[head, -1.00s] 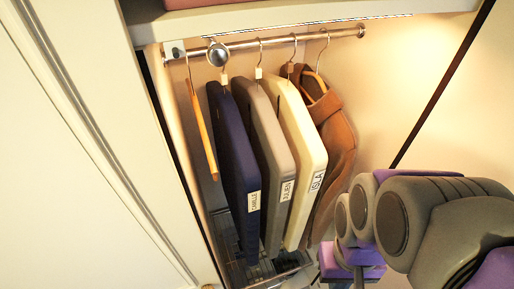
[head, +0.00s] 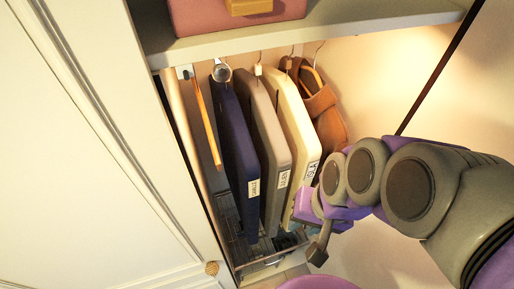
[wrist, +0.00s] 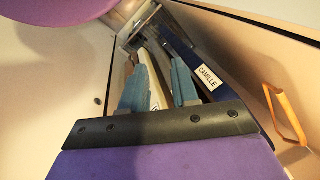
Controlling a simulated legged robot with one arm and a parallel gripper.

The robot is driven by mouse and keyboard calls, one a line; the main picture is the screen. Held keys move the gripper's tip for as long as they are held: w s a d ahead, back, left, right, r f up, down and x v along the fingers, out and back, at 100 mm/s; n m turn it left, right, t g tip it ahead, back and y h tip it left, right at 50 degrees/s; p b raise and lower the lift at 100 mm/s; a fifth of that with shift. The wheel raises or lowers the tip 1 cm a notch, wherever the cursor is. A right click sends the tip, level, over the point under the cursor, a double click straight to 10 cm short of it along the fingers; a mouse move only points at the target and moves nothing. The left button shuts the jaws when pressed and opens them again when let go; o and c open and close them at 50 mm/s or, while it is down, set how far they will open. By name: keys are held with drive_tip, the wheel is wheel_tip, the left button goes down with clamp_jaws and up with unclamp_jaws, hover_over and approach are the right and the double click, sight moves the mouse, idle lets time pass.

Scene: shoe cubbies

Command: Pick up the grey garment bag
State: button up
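The grey garment bag (head: 262,145), with a white name label, hangs between a navy bag (head: 235,150) and a cream bag (head: 296,130) in the head view. My gripper (head: 318,250) is low at the right, in front of the bags and apart from the grey one. In the wrist view, the two blue-grey fingers of my gripper (wrist: 156,80) are spread. A pale bag edge with a partly hidden label, seemingly the cream bag (wrist: 153,88), shows between them. The navy bag (wrist: 197,62), labelled CAMILLE, is to their right. The grey bag is mostly hidden there.
A brown jacket (head: 326,108) hangs right of the cream bag. An empty orange-brown hanger (head: 207,122) hangs at the left. A shelf (head: 330,42) with a pink box (head: 205,16) is above. A wire basket (head: 272,262) is below. White panels (head: 70,150) stand at left.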

sight(258, 75)
drive_tip(key=shift+o, duration=1.4)
drive_tip(key=w+a+m+t+y+b, duration=0.3)
drive_tip(key=w+a+y+b, duration=0.1)
drive_tip(key=w+a, duration=0.3)
drive_tip(key=shift+w+a+m, duration=0.15)
drive_tip(key=shift+a+m, duration=0.1)
drive_tip(key=shift+m, duration=0.15)
drive_tip(key=shift+o, duration=0.2)
drive_tip(key=w+a+r+m+t+b, duration=0.1)
drive_tip(key=w+a+r+m+t+y+b, duration=0.1)
drive_tip(key=w, duration=0.1)
drive_tip(key=shift+a+m+y, duration=0.3)
drive_tip(key=w+r+m+t+y+b, duration=0.2)
drive_tip(key=w+r+m+t+b, duration=0.55)
drive_tip(key=m, duration=0.55)
drive_tip(key=w+d+f+m+t+h+b, duration=0.25)
drive_tip(key=w+d+m, duration=0.3)
drive_tip(key=m, duration=0.45)
drive_tip(key=shift+t+h, duration=0.35)
drive_tip(key=shift+t, duration=0.05)
drive_tip(key=x, duration=0.8)
drive_tip(key=r+p+x, duration=0.1)
drive_tip(key=x, duration=0.3)
drive_tip(key=shift+a, duration=0.3)
drive_tip(key=x, duration=0.4)
drive_tip(key=shift+w+d+f, duration=0.15)
drive_tip(key=shift+w+f, duration=0.15)
drive_tip(key=shift+f, duration=0.1)
drive_tip(key=shift+w+a+r, duration=0.1)
drive_tip(key=shift+w+a, duration=0.2)
